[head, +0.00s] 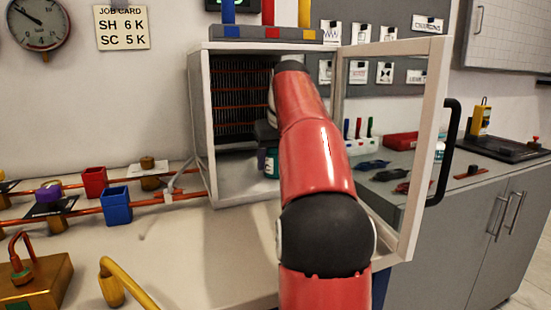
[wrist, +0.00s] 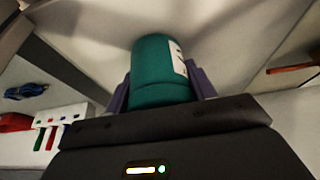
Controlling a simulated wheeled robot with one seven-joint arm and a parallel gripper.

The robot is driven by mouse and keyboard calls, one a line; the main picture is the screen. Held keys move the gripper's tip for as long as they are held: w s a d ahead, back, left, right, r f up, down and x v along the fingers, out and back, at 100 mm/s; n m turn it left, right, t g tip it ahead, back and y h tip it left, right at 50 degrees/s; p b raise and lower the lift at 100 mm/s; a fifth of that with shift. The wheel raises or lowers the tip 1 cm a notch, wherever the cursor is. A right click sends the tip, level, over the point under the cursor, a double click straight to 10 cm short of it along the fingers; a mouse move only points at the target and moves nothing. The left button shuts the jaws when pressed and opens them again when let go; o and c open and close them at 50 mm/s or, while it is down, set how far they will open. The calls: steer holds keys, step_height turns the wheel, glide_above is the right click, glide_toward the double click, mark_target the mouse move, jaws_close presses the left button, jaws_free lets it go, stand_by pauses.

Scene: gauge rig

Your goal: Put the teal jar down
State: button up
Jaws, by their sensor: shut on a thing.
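The teal jar (wrist: 152,62) with a white label stands between the two purple fingers of my gripper (wrist: 158,86) in the wrist view. My gripper is shut on it. In the head view the teal jar (head: 271,165) shows only in part beside my red arm, inside the open white cabinet (head: 199,120). My arm hides most of the jar and the gripper there. I cannot tell whether the jar's base touches the cabinet floor (head: 235,187).
The cabinet's glass door (head: 437,130) stands open to the right of my arm. Dark racks (head: 240,95) line the cabinet's back. On the left are copper pipes, a red cup (head: 93,181) and a blue cup (head: 116,205). A yellow handle (head: 130,287) stands in front.

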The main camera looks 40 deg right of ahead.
steer(key=o, duration=1.1)
steer(key=shift+f, duration=0.1)
steer(key=shift+o, duration=0.2)
steer(key=shift+r, duration=0.25)
steer(key=s+a, duration=0.1)
steer(key=s, duration=0.3)
steer(key=s+a+b, duration=0.1)
steer(key=s, duration=0.3)
steer(key=s+a+b, duration=0.1)
steer(key=s, duration=0.3)
steer(key=shift+r, duration=0.4)
